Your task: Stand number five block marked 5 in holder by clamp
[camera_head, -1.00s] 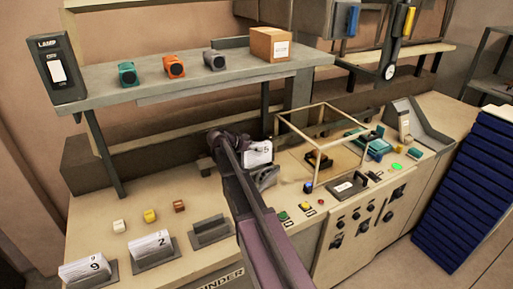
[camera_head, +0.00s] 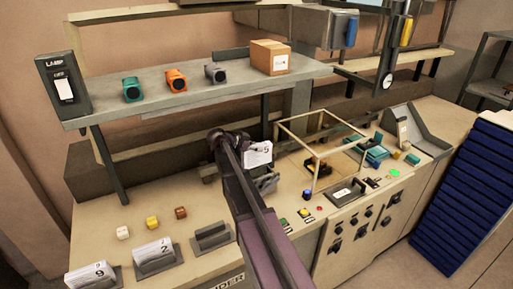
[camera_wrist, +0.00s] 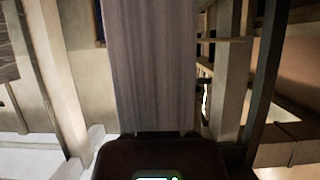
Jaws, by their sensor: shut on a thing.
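The white block marked 5 (camera_head: 258,153) is above the bench, just right of my arm's end in the head view. My gripper (camera_head: 246,148) is shut on it, with its fingers mostly hidden behind my arm. In the wrist view the block's ribbed grey side (camera_wrist: 155,65) fills the middle, above the dark gripper body. A dark grey slotted piece (camera_head: 266,184) stands below the block; I cannot tell if they touch. An empty grey holder (camera_head: 211,237) stands left of my arm. I cannot tell which piece is the clamp.
Blocks marked 2 (camera_head: 152,251) and 9 (camera_head: 92,273) stand in holders at the front left. Small cubes (camera_head: 152,223) lie behind them. A shelf (camera_head: 200,90) overhangs the bench. An open frame (camera_head: 318,150) stands to the right, with a control panel below.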

